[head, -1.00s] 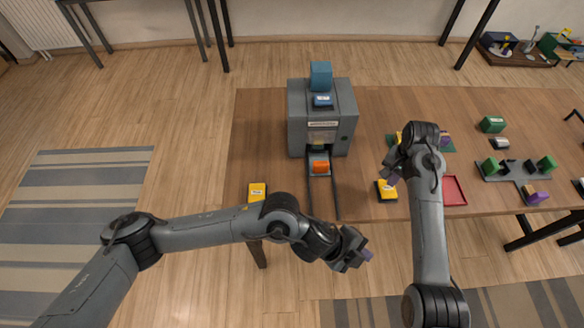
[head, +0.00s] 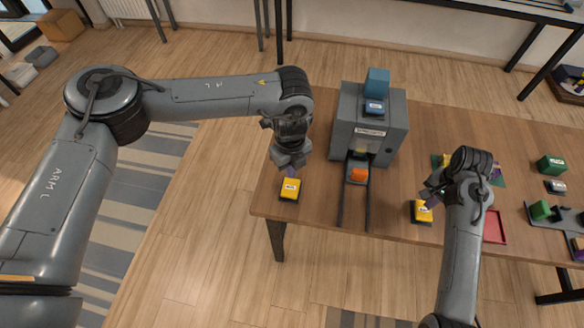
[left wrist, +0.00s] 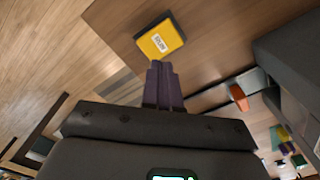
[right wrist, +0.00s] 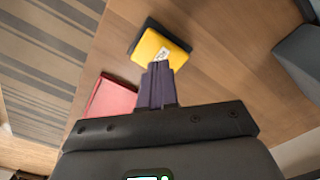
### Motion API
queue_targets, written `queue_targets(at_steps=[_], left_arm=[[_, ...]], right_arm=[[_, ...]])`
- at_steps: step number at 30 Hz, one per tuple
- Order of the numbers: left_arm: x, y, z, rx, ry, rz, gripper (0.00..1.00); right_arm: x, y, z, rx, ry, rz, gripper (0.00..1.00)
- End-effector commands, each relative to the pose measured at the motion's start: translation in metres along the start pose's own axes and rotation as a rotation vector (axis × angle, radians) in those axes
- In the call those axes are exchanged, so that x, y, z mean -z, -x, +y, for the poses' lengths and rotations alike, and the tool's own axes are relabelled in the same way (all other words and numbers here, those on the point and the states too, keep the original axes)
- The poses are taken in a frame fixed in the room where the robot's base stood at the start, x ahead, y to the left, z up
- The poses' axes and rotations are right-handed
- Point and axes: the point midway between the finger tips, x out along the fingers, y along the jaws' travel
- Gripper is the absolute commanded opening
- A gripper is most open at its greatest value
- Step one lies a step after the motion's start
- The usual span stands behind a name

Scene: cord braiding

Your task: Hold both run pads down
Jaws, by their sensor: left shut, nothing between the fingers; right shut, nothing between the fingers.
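The left yellow run pad (head: 290,189) lies on the table left of the grey machine. It also shows in the left wrist view (left wrist: 160,39). My left gripper (head: 291,172) is shut and empty just above that pad, its fingertips (left wrist: 160,66) close to the pad's near edge. The right yellow run pad (head: 421,212) lies right of the machine's rails and shows in the right wrist view (right wrist: 160,46). My right gripper (head: 433,200) is shut and empty; its fingertips (right wrist: 159,66) overlap the pad's near edge. I cannot tell whether either gripper touches its pad.
The grey machine (head: 345,135) stands between the pads, with a blue block (head: 377,82) on top and an orange block (head: 357,175) on its front rails. A red tray (head: 494,228) lies right of my right gripper. Several green blocks stand further right.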

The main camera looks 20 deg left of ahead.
Motion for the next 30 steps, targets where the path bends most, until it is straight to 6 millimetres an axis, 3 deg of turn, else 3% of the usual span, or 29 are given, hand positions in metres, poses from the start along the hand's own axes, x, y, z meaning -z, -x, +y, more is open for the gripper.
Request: queue_targets(at_steps=[8,18,30], left_arm=[[-0.002,-0.017,0.001,-0.004,0.004,-0.002,0.0],[-0.002,-0.055,0.001,-0.003,0.004,-0.003,0.0],[-0.002,-0.066,0.001,-0.003,0.004,-0.001,0.0]], right_arm=[[0.0,0.0,0.0,0.0,0.0,0.0,0.0],[0.0,0.0,0.0,0.0,0.0,0.0,0.0],[0.0,0.0,0.0,0.0,0.0,0.0,0.0]])
